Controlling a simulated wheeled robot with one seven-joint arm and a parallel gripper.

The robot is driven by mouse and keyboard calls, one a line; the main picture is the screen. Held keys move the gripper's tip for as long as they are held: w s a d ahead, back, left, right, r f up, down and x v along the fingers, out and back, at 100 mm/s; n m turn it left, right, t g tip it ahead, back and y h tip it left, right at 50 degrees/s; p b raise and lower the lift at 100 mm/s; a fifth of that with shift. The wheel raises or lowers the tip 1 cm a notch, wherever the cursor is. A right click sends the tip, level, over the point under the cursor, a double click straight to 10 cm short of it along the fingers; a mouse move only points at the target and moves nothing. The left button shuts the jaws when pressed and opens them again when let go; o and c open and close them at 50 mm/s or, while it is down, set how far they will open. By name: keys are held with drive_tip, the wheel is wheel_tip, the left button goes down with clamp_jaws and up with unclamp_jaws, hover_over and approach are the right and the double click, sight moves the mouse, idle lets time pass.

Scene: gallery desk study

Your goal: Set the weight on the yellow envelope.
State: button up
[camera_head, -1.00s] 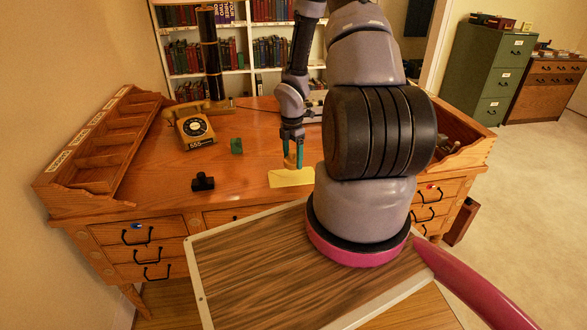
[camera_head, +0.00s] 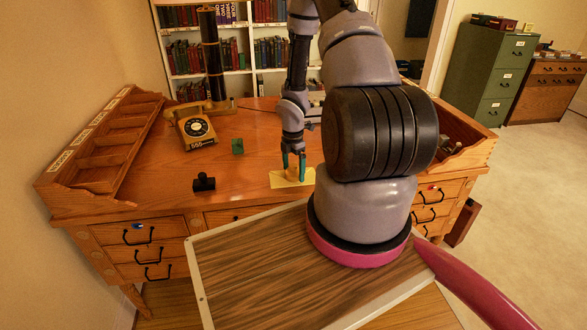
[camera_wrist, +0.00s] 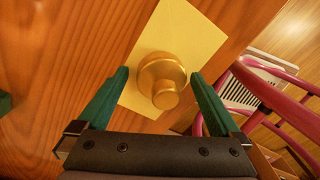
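The yellow envelope (camera_head: 280,182) lies flat near the front edge of the wooden desk; it also shows in the wrist view (camera_wrist: 187,38). The brass weight (camera_head: 292,173) stands on the envelope. In the wrist view the round, knobbed weight (camera_wrist: 163,82) has yellow paper around it. My gripper (camera_head: 293,163) is right over the weight, with its green fingers apart. In the wrist view the fingers of my gripper (camera_wrist: 160,76) are on either side of the weight, with a gap showing on both sides.
A black stamp-like object (camera_head: 204,182) and a small green block (camera_head: 238,146) are on the desk to the left. A yellow telephone (camera_head: 195,128) stands behind them. A wooden sorter (camera_head: 105,143) lines the left side. The desk between them is clear.

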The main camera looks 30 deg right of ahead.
drive_tip(key=shift+r, duration=0.15)
wheel_tip(320, 180, up, 13)
wheel_tip(320, 180, up, 10)
drive_tip(key=m+t+h, duration=0.1)
drive_tip(key=m, duration=0.4)
hover_over(292, 164)
drive_tip(key=s+a+r+m+t, duration=0.25)
drive_tip(key=r+m, duration=0.35)
drive_tip(key=r, duration=0.6)
drive_tip(key=s+a+r+m+t+y, duration=0.1)
drive_tip(key=s+a+r+m+t, duration=0.1)
drive_tip(key=s+a+r+m, duration=0.3)
drive_tip(key=s+a+r+m+t+y, duration=0.2)
drive_tip(key=s+a+r+m, duration=0.3)
drive_tip(key=s+r+m, duration=0.3)
drive_tip(key=v, duration=0.4)
drive_tip(key=shift+s+a, duration=0.3)
drive_tip(key=shift+s, duration=0.05)
